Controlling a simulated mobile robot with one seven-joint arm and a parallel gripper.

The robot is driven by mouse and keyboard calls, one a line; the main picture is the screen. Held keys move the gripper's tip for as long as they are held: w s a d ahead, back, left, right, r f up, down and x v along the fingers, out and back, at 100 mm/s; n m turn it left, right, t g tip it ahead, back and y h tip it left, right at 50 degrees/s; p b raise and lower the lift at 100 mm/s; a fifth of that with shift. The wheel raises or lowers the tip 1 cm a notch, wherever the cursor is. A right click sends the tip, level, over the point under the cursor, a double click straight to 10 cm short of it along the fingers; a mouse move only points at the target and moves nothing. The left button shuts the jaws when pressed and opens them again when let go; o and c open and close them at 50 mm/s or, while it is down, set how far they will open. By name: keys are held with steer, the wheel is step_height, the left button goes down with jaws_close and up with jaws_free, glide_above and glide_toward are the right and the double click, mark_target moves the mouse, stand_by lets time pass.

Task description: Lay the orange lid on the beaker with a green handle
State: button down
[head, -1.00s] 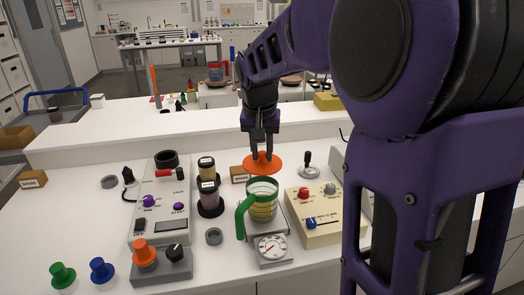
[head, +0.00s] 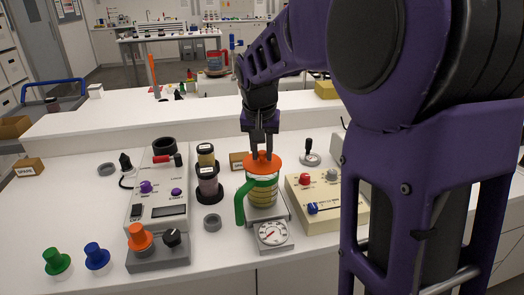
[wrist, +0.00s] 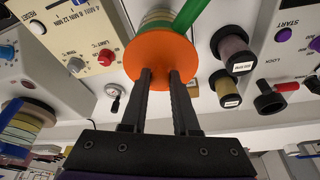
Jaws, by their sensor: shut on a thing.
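The orange lid (head: 262,166) is a flat disc with a small knob on top. My gripper (head: 262,151) is shut on that knob from above. The beaker with a green handle (head: 262,197) is clear, with yellow contents, and stands on a scale with a round dial; its handle faces left. The lid lies level at the beaker's rim and covers its mouth; whether it bears fully on the rim I cannot tell. In the wrist view the lid (wrist: 162,58) hides most of the beaker, and the green handle (wrist: 189,18) sticks out beyond it.
Labelled jars (head: 207,180) stand close left of the beaker. A beige control box (head: 315,196) is close on the right. The dial scale (head: 272,234) is in front. In the wrist view another striped vessel (wrist: 22,128) stands at the left edge.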

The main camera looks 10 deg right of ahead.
mark_target(262, 153)
steer(key=shift+f+b, duration=0.6)
steer(key=shift+f, duration=0.2)
steer(key=c, duration=0.6)
jaws_free()
steer(key=shift+r+p, duration=2.35)
steer(key=shift+r, duration=0.65)
